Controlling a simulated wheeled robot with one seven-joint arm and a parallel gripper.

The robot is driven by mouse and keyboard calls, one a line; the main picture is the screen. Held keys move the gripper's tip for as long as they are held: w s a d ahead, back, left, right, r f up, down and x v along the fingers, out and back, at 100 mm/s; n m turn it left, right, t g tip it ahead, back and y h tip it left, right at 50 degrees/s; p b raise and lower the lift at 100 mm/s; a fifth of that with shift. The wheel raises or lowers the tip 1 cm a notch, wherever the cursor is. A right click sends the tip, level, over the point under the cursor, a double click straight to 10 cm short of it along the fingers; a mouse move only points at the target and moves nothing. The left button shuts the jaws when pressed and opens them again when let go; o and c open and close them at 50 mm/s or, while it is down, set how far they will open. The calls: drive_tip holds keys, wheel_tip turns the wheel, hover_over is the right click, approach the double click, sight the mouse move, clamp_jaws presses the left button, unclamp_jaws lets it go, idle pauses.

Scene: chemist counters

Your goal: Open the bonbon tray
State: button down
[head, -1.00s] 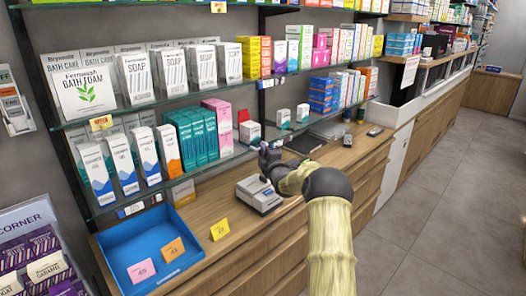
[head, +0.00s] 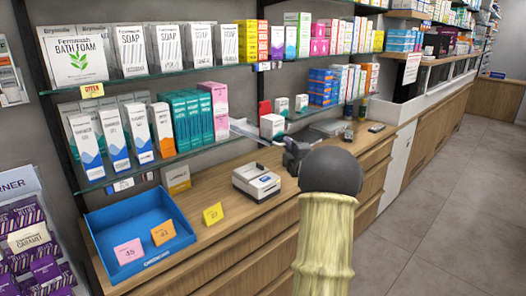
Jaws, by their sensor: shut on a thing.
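My gripper (head: 287,150) is dark and reaches to the front edge of the lower glass shelf. Its fingertips are small and partly hidden by my own wrist. A pale, narrow tray-like piece (head: 246,131) sticks out from that shelf and runs to my gripper; it appears to be the bonbon tray, and my gripper is shut on its front end. I cannot see into it or make out what it holds.
A white printer-like device (head: 257,182) stands on the wooden counter below my gripper. An open blue tray (head: 112,222) with pink and orange cards stands at left. Boxes, including a white one (head: 272,126), stand close by on the shelf. The aisle floor (head: 440,200) is clear.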

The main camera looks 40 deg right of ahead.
drive_tip(key=s+b, duration=0.3)
drive_tip(key=s, duration=0.3)
drive_tip(key=shift+s+d+f, duration=0.25)
drive_tip(key=shift+s+d, duration=0.1)
drive_tip(key=shift+d, duration=0.05)
drive_tip(key=c, duration=1.5)
unclamp_jaws()
drive_tip(key=shift+s+r, duration=0.15)
drive_tip(key=b+v, duration=0.3)
drive_tip(key=v, duration=1.4)
drive_tip(key=shift+s+a, duration=0.1)
